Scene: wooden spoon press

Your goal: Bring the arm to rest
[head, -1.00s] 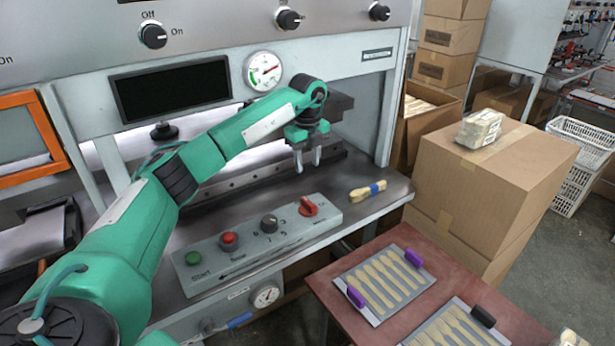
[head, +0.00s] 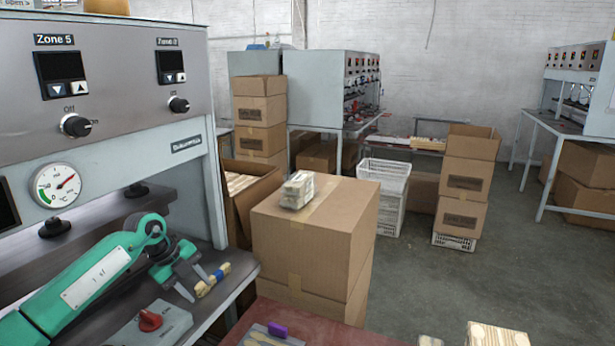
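My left arm comes in from the lower left, and its gripper (head: 199,288) hangs at the front of the press. Its two fingers are apart, with nothing seen between them. A small bundle of wooden spoons with a blue band (head: 213,280) lies on the press table (head: 238,270), just right of the fingertips in the picture. I cannot tell whether they touch. My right gripper is out of view.
A red knob (head: 150,319) on the control box stands below the gripper. A large carton (head: 318,240) with a wrapped pack (head: 297,190) on top stands to the right. A red-brown table (head: 340,333) is cut off below. Grey floor is open farther right.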

